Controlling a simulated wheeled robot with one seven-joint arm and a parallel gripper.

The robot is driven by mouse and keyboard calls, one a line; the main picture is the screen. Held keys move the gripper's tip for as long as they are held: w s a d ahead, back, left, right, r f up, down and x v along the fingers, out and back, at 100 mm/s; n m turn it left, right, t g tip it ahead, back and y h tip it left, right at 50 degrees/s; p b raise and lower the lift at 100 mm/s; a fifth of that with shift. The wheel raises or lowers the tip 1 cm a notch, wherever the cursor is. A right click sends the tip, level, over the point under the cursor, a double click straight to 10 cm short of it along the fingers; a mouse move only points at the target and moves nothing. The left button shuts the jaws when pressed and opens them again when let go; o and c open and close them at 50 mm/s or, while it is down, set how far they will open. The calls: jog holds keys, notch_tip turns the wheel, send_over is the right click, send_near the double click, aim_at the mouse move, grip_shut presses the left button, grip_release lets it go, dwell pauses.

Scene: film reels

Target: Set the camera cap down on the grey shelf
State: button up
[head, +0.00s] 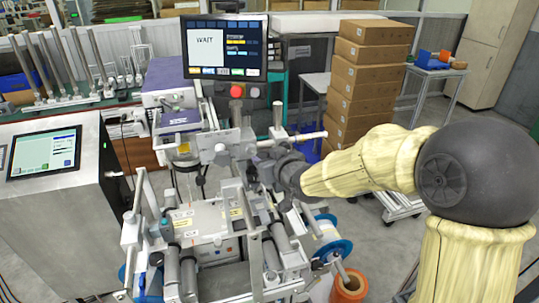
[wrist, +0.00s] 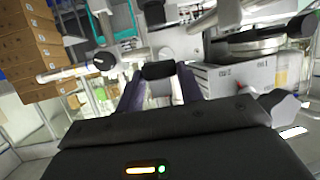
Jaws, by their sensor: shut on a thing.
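The camera cap (wrist: 158,70) is a small black piece between the two dark fingertips of my gripper (wrist: 160,80) in the wrist view. My gripper is shut on it and holds it up close to the machine. In the head view my gripper (head: 264,166) reaches left in among the machine's metal rods and rollers. The cap cannot be made out there. I cannot tell which surface is the grey shelf.
The machine (head: 215,225) crowds the space with rods, rollers and a blue reel (head: 333,250). A screen (head: 225,48) reading WAIT stands above it. A stack of cardboard boxes (head: 365,85) stands behind. A touch panel (head: 44,153) is at left. Open floor shows at right.

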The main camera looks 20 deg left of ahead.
jog(key=w+d+f+m+t+h, duration=0.1)
jog(key=w+d+f+m+h, duration=0.15)
jog(key=d+f, duration=0.65)
jog(key=w+d+f+m+t+h, duration=0.1)
jog(key=w+d+f+m+h, duration=0.15)
jog(key=d+f, duration=0.65)
jog(key=s+d+f+m+h, duration=0.1)
jog(key=s+d+f+h, duration=0.1)
jog(key=d+f, duration=0.5)
jog(key=s+d+f+m+t+h, duration=0.1)
jog(key=s+d+f+m+h, duration=0.1)
jog(key=s+d+f, duration=0.3)
notch_tip(320, 180, down, 3)
jog(key=shift+d+f, duration=0.15)
jog(key=shift+d, duration=1.05)
jog(key=shift+d, duration=0.1)
